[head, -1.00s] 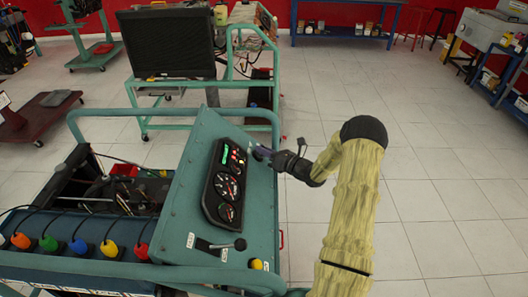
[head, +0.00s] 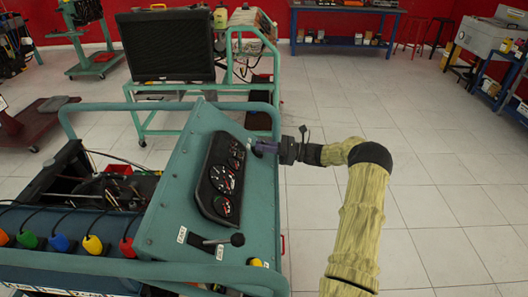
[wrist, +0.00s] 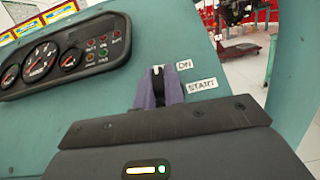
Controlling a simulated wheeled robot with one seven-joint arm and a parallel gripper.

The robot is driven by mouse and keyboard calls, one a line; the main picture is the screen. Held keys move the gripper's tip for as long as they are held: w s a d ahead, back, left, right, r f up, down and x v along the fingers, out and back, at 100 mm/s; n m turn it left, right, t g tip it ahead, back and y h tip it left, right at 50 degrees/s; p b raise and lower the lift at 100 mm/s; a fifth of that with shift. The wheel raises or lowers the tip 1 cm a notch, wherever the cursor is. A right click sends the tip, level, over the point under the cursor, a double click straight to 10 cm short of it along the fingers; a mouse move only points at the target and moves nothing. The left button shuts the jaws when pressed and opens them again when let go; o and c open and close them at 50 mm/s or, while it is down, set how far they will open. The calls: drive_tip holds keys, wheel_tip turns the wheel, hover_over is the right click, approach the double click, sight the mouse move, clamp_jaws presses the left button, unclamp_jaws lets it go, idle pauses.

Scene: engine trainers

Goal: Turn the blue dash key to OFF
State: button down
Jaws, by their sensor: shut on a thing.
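My gripper (head: 262,146) is at the right side of the sloped teal dash panel (head: 182,178). In the wrist view my gripper's two purple fingertips (wrist: 159,88) are closed at the panel, with a small pale and dark piece showing between their tips. This is where the dash key sits; most of the key is hidden by the fingers and its blue colour cannot be made out. An ON label (wrist: 184,65) and a START label (wrist: 202,86) are just right of the fingertips. No OFF label shows. The key's exact angle cannot be told.
The gauge cluster (wrist: 70,52) with small lamps lies left of the fingers. A black-knobbed lever (head: 237,240) stands low on the panel. A teal tube frame (head: 170,107) surrounds the trainer. Open tiled floor (head: 420,230) lies to the right.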

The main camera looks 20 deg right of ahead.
drive_tip(key=shift+r+n+g+y, duration=0.1)
drive_tip(key=shift+n+g+y, duration=0.2)
drive_tip(key=shift+n+g, duration=0.25)
drive_tip(key=c, duration=1.5)
unclamp_jaws()
drive_tip(key=shift+d, duration=0.15)
drive_tip(key=b+v, duration=0.2)
drive_tip(key=v, duration=1.5)
drive_tip(key=shift+s+d, duration=0.1)
